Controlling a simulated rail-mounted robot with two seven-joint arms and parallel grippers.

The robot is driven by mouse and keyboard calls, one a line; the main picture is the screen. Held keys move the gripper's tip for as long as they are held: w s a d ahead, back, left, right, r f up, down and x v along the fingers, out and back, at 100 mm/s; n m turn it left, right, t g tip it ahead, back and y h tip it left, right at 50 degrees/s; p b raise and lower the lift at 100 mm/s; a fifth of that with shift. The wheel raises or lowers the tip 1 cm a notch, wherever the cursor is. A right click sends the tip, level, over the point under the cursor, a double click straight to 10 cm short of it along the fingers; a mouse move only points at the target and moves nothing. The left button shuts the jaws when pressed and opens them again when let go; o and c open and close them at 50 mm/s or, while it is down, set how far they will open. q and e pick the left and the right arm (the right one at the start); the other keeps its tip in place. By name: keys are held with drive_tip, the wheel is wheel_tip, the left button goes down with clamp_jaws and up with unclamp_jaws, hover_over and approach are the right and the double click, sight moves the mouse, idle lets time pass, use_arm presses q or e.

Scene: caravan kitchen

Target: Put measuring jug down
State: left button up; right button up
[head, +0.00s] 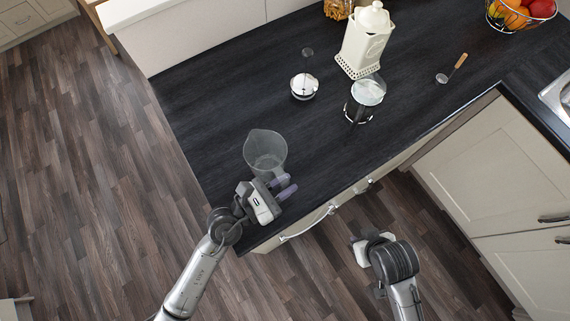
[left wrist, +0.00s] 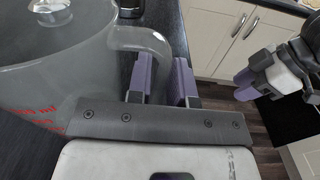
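The clear measuring jug (head: 265,148) is upright at the counter's near left part, and appears to rest on the counter. In the left wrist view the jug (left wrist: 60,80) fills the left side, with red markings. Its handle (left wrist: 140,36) curves toward my left gripper's fingers. My left gripper (head: 285,187) is beside the jug on the handle side. Its purple fingers (left wrist: 165,80) stand apart with a visible gap; the handle's lower part is partly hidden by them. My right gripper (head: 362,250) is in front of the counter, away from the jug; its finger gap is unclear.
The dark counter (head: 215,110) has clear room left of and behind the jug. A French press (head: 362,100), a white-topped round item (head: 304,87), a cream canister (head: 365,42), a wooden-handled utensil (head: 452,68) and a fruit basket (head: 520,15) stand farther off. Drawer handles (head: 308,224) line the front.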

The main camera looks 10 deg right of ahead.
use_arm(q)
drive_tip(key=shift+o, duration=1.2)
drive_tip(key=shift+r, duration=0.1)
drive_tip(key=b+v, duration=0.2)
drive_tip(key=v, duration=0.8)
drive_tip(key=shift+s+b, duration=0.1)
drive_tip(key=shift+b, duration=0.25)
drive_tip(key=shift+v, duration=0.95)
